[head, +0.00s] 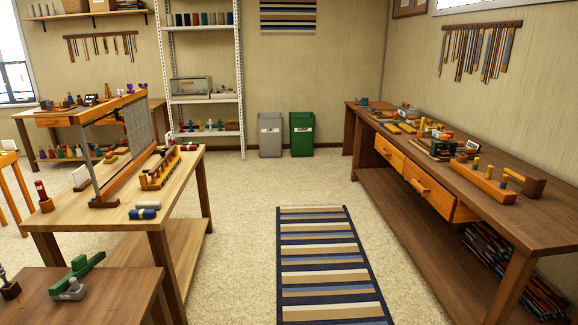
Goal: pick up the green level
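A long green object (77,273) that may be the green level lies on the dark brown table at the bottom left in the head view. It sits at a slant, with a grey metal piece (70,290) at its near end; I cannot tell whether the two are joined. Neither of my grippers is in view.
The brown table (110,295) is cut off by the frame. A light wooden workbench (180,190) with a loom frame stands behind it.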

